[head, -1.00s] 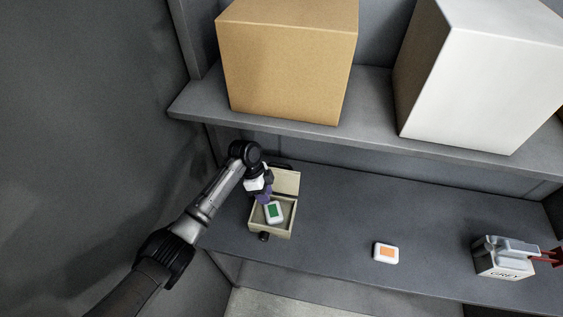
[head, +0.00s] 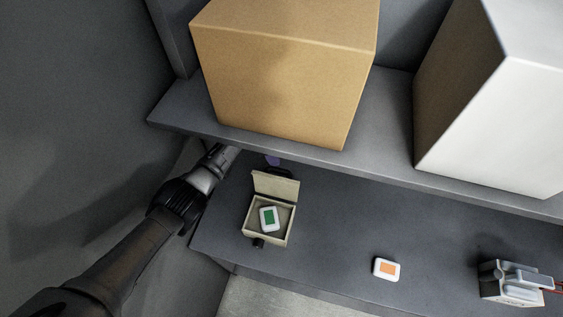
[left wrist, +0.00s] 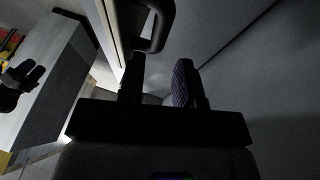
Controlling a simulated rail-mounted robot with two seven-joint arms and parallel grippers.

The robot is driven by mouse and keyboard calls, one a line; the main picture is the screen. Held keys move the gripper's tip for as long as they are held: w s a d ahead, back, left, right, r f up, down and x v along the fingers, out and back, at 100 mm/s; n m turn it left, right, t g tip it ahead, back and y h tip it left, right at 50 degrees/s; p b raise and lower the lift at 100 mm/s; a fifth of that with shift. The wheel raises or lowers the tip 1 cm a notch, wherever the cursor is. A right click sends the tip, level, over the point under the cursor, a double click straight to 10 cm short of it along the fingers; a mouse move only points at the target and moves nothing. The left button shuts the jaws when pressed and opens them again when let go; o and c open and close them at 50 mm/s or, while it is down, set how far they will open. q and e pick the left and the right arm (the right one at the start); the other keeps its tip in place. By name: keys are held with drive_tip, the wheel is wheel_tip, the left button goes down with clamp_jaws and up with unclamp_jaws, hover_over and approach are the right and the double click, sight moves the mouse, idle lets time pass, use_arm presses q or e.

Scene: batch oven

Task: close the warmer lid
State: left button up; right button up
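The warmer is a small beige box (head: 284,236) on the lower shelf in the head view. Its lid (head: 276,187) stands raised at the back edge. A white block with a green face (head: 268,218) lies inside. My left arm reaches in under the upper shelf. My right gripper is not seen.
A cardboard box (head: 282,75) and a white box (head: 510,110) stand on the upper shelf (head: 180,118), overhanging the left arm. A white block with an orange face (head: 386,268) and a grey device with red leads (head: 505,285) sit to the right. Shelf between is clear.

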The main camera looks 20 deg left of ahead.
sight(280, 169)
use_arm(q)
drive_tip(key=shift+p+x, duration=0.3)
drive_tip(key=shift+x, duration=2.3)
drive_tip(key=shift+c, duration=0.3)
clamp_jaws()
